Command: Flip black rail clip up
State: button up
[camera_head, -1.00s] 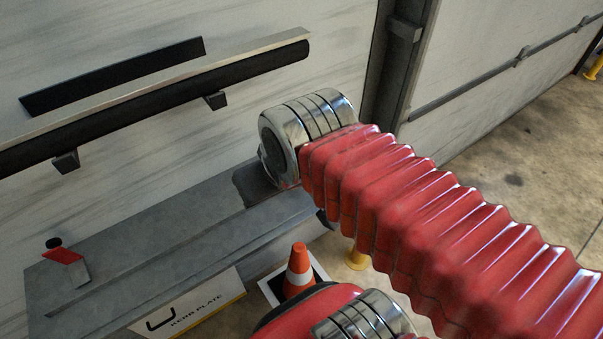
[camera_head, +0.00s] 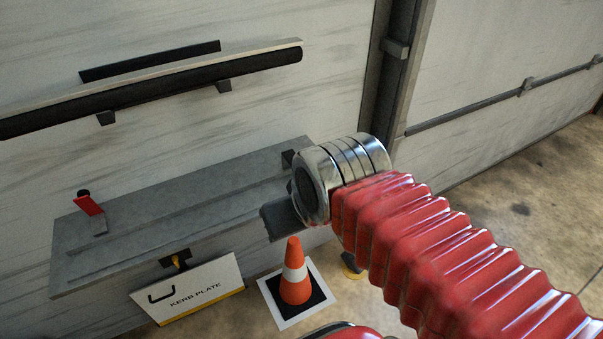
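A long black tube rail (camera_head: 190,83) with a pale strip along its top runs along the wall at upper left, on dark brackets. A flat black strip (camera_head: 150,62) lies just above it against the wall; I cannot tell whether this is the rail clip. A small dark piece (camera_head: 288,158) stands at the far right end of the grey tray, beside my arm's metal wrist. My gripper (camera_head: 281,218) shows only as a dark grey block below and left of that wrist, in front of the tray's right end. Its fingers are not clear, and I see nothing held.
The grey tray (camera_head: 180,215) on the wall carries a red lever (camera_head: 89,205) with a black knob at its left end. An orange cone (camera_head: 295,285) stands on the floor. Concrete floor is clear at right.

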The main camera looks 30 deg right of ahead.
aim_at(288, 156)
jog(key=k, duration=0.2)
jog(key=z, duration=0.4)
jog(key=i, duration=1)
jog(key=k, duration=0.35)
jog(key=z, duration=0.4)
